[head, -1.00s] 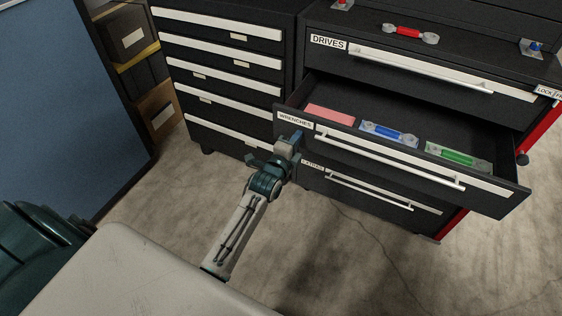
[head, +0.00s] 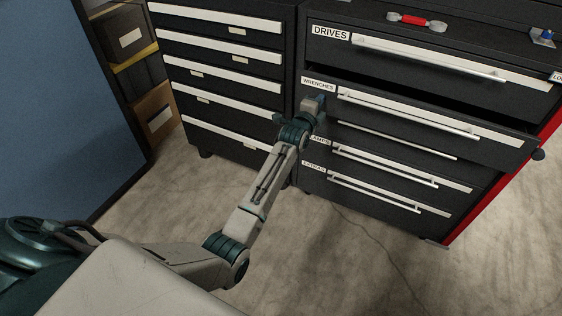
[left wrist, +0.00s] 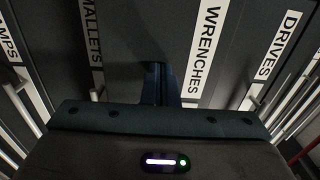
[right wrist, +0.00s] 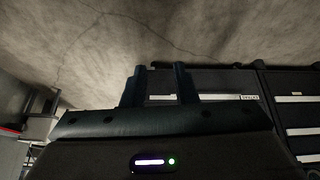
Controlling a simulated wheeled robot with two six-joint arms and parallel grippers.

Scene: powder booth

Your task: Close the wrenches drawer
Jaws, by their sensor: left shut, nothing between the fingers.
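The wrenches drawer (head: 505,138) stands a little out from the black cabinet. A narrow dark gap shows above its front at the right, and its contents are hidden. Its label (left wrist: 203,50) shows in the left wrist view. My left gripper (head: 319,101) is at the left end of the drawer front, just below the label, with its fingers (left wrist: 161,84) shut and empty against or very close to the front. I cannot tell if they touch. My right gripper (right wrist: 160,86) is open and empty, seen only in its own wrist view above the floor.
The drives drawer (head: 430,62) above is shut, and lower drawers (head: 400,205) with bar handles look shut. A red tool (head: 415,21) lies on the cabinet top. Another black drawer cabinet (head: 220,60) stands at left, beside shelved boxes (head: 155,110). The floor (head: 380,270) in front is clear.

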